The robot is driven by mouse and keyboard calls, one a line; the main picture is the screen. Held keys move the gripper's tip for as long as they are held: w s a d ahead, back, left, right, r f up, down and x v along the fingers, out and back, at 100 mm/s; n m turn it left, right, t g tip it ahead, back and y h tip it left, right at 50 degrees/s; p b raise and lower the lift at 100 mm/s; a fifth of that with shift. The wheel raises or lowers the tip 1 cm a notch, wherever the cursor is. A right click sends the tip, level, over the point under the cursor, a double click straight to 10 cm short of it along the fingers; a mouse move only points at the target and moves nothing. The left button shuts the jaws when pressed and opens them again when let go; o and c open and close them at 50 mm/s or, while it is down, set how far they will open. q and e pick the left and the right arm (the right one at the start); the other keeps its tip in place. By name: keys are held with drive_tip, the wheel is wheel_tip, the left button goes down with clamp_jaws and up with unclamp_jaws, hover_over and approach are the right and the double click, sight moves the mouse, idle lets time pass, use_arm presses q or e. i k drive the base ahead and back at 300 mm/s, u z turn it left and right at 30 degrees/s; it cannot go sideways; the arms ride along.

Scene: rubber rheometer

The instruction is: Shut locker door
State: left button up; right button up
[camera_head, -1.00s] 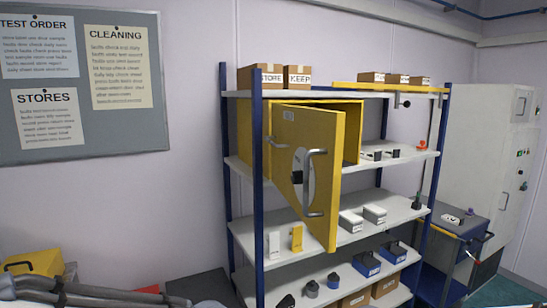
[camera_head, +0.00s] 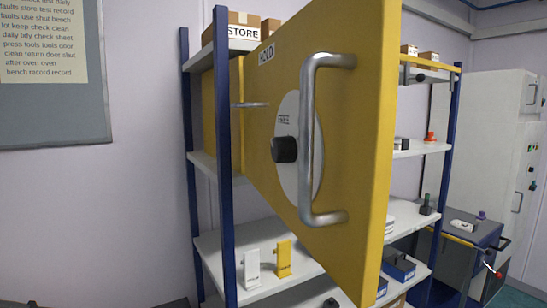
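The yellow locker door (camera_head: 352,140) stands wide open and fills the middle of the view, its outer face turned toward me. It carries a silver bar handle (camera_head: 310,140), a black knob (camera_head: 284,149) on a white disc and a "HOLD" label. The yellow locker body (camera_head: 208,115) sits on the shelf behind the blue post, mostly hidden by the door. Neither of my grippers is in view.
A blue post (camera_head: 222,150) of the shelving rack stands left of the door. Cardboard boxes (camera_head: 243,32) sit on the top shelf. Small white and yellow blocks (camera_head: 284,258) stand on a lower shelf. A blue cart (camera_head: 470,245) and a tall light cabinet (camera_head: 495,140) are at the right.

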sight(326, 80)
drive_tip(key=i, duration=0.45)
drive_tip(key=z, duration=0.55)
drive_tip(key=k, duration=1.95)
drive_tip(key=u, duration=0.85)
drive_tip(key=i, duration=1)
drive_tip(key=z, duration=0.05)
